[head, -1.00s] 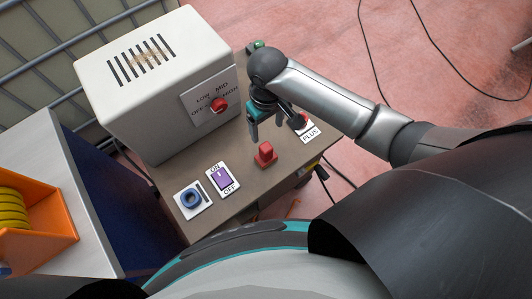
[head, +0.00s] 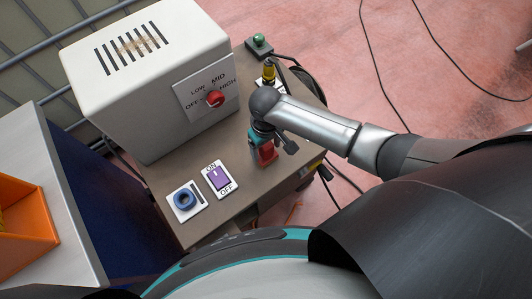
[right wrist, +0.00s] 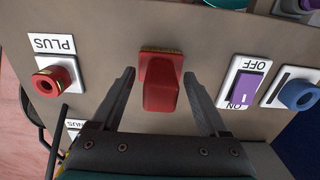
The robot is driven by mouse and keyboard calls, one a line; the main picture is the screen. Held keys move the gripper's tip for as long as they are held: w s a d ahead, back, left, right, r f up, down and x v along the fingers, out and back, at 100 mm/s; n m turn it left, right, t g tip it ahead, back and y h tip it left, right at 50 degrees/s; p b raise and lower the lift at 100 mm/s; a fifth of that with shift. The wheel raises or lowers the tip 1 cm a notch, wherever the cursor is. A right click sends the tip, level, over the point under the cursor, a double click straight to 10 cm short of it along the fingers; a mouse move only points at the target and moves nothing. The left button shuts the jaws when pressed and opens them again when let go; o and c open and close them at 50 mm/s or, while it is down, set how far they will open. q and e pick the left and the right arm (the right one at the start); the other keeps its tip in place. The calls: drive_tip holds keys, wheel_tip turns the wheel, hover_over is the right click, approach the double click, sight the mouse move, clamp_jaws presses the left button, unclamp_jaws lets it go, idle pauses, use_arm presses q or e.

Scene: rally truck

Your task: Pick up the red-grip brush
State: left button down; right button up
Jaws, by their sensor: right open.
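The red-grip brush (head: 266,154) stands on the brown tabletop, partly hidden by my right gripper in the head view. In the right wrist view the brush (right wrist: 162,85) shows as a red block grip with a thin yellowish edge at its base. My right gripper (right wrist: 160,75) is open, one finger on each side of the brush in that view, with visible gaps. In the head view the right gripper (head: 268,139) is right over the brush. I cannot tell how far down the fingers reach. My left gripper is not in view.
A cream box with a red knob (head: 215,98) stands at the back left. A purple ON/OFF switch (head: 221,179) and blue round control (head: 184,200) are left of the brush. A red PLUS terminal (right wrist: 54,82) is on the other side. A green-button box (head: 258,45) sits at the far edge.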

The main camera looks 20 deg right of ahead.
drive_tip(key=shift+f, duration=0.25)
clamp_jaws()
idle(0.5)
